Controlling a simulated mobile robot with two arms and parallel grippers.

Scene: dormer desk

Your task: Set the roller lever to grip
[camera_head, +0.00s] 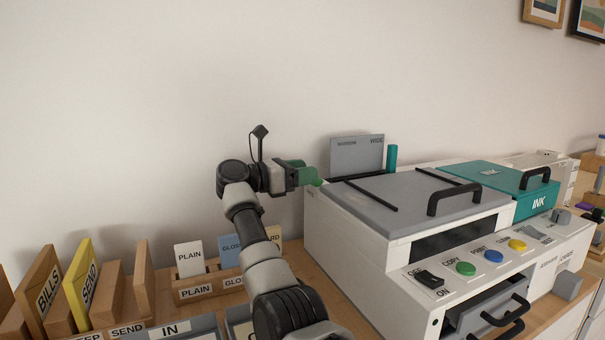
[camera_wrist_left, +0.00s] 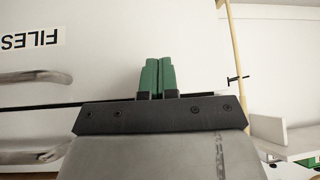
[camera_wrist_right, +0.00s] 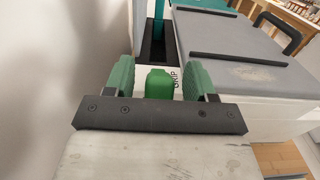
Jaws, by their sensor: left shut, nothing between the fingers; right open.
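The printer (camera_head: 400,230) is white and grey and stands on the desk. In the right wrist view a green lever knob (camera_wrist_right: 160,83) sits at the printer's side edge, beside a label that seems to read GRIP (camera_wrist_right: 178,85). My right gripper (camera_head: 312,174) is open at the printer's left rear corner. In the right wrist view its two green fingers (camera_wrist_right: 160,84) stand on either side of the knob, with gaps showing. The lever's base is hidden behind the gripper. My left gripper (camera_wrist_left: 160,78) is shut and empty, in front of a white front marked FILES (camera_wrist_left: 28,42).
A teal post (camera_head: 391,157) and a grey WIDE plate (camera_head: 357,155) stand at the printer's rear. A teal INK lid (camera_head: 500,180) and coloured buttons (camera_head: 492,256) are to the right. Card holders and an IN tray (camera_head: 175,328) stand at the left. The wall is close behind.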

